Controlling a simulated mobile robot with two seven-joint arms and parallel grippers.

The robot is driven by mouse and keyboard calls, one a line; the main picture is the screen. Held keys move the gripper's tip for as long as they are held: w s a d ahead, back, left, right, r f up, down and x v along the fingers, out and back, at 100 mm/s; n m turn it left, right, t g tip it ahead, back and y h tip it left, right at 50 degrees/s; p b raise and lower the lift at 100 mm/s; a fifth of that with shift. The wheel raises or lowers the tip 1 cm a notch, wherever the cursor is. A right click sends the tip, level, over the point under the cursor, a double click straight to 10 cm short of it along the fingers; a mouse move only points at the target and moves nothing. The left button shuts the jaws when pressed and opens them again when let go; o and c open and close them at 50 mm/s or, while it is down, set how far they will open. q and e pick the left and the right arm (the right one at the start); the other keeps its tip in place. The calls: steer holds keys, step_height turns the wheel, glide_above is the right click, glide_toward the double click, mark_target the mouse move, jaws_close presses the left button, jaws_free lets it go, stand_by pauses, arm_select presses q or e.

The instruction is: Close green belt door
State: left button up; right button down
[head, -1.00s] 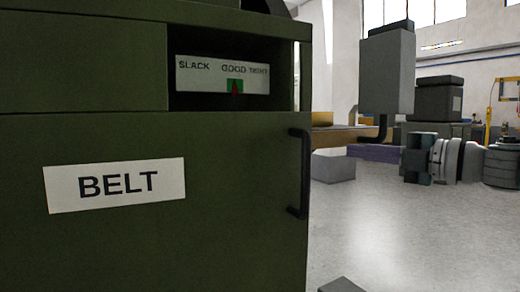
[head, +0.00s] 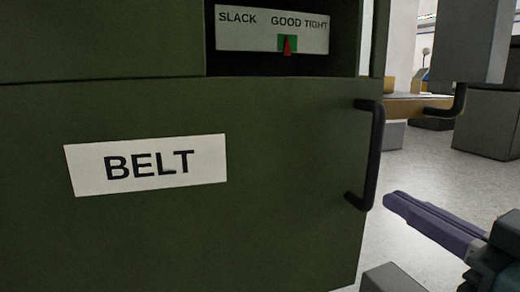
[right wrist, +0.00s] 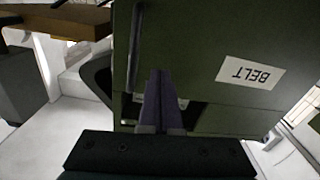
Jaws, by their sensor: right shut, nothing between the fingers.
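The green belt door (head: 270,190) fills the lower left of the head view and carries a white BELT label (head: 146,164). A dark upright bar handle (head: 374,155) sits at its right edge. I cannot tell whether the door is flush with the cabinet. My right gripper (head: 392,200) is shut and empty, its purple fingers pointing left, just right of the handle's lower end and apart from it in the picture. In the right wrist view, the shut fingers (right wrist: 157,75) overlap the door (right wrist: 205,40), whose label appears upside down. My left gripper is not in view.
Above the door, a recess holds a SLACK–GOOD–TIGHT gauge (head: 272,28) with its red pointer at green. Grey blocks (head: 488,122) and a wooden surface (head: 415,105) stand behind to the right.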

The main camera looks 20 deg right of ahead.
mark_target(337, 158)
steer(key=w, duration=0.4)
steer(key=w+m+h, duration=0.1)
steer(key=w, duration=0.3)
steer(key=w+m, duration=0.1)
steer(key=w, duration=0.3)
steer(key=shift+w+d+r+h+p, duration=0.3)
steer(key=shift+d+r+p, duration=0.1)
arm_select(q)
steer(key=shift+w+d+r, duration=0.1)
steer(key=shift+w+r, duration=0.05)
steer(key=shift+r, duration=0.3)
